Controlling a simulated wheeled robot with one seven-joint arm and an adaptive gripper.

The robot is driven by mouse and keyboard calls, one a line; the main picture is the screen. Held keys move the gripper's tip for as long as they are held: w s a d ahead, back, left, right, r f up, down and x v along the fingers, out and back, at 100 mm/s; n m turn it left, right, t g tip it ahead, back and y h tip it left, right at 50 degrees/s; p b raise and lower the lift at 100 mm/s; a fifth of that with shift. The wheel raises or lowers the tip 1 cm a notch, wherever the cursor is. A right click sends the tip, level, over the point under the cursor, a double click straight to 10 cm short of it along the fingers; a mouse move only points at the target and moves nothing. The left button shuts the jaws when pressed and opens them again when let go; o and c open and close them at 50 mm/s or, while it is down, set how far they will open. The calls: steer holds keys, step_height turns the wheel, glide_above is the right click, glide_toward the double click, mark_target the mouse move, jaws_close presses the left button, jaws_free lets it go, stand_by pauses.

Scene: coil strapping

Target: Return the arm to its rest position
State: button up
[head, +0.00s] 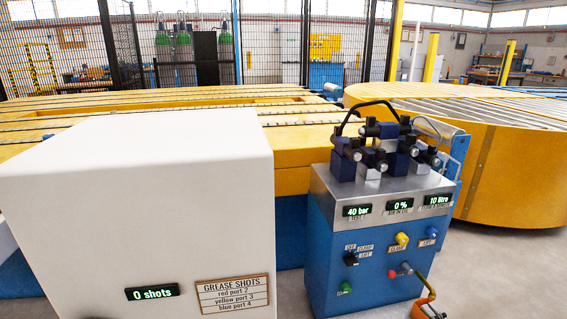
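My arm and my gripper do not show in the head view, so I cannot tell the arm's pose or whether the gripper is open or shut. A blue control stand (335,255) with a grey metal top stands right of the middle. Its displays read 40 bar, 0 % and 10 litre. Its front carries a black selector switch (351,259), a yellow knob (402,240), a blue knob (432,232), a red knob (392,274) and a green button (345,288).
A large white cabinet (140,200) fills the left foreground, with a 0 shots display (152,293) and a grease shots sign (233,294). An orange curved part (425,287) sticks out beside the stand's lower right. Yellow conveyors (510,165) lie behind. Floor (510,270) at right is clear.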

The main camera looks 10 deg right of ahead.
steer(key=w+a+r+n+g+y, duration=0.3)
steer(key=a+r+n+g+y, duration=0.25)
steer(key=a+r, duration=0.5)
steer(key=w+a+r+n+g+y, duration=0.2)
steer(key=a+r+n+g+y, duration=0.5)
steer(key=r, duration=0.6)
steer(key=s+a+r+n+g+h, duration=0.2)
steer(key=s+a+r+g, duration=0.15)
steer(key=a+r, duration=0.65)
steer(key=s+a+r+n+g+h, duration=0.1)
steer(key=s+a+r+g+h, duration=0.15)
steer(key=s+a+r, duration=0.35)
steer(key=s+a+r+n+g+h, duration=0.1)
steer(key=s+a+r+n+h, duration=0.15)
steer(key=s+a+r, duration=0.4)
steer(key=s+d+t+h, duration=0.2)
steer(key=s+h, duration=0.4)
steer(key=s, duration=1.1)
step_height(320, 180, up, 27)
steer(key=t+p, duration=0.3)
steer(key=p, duration=2.3)
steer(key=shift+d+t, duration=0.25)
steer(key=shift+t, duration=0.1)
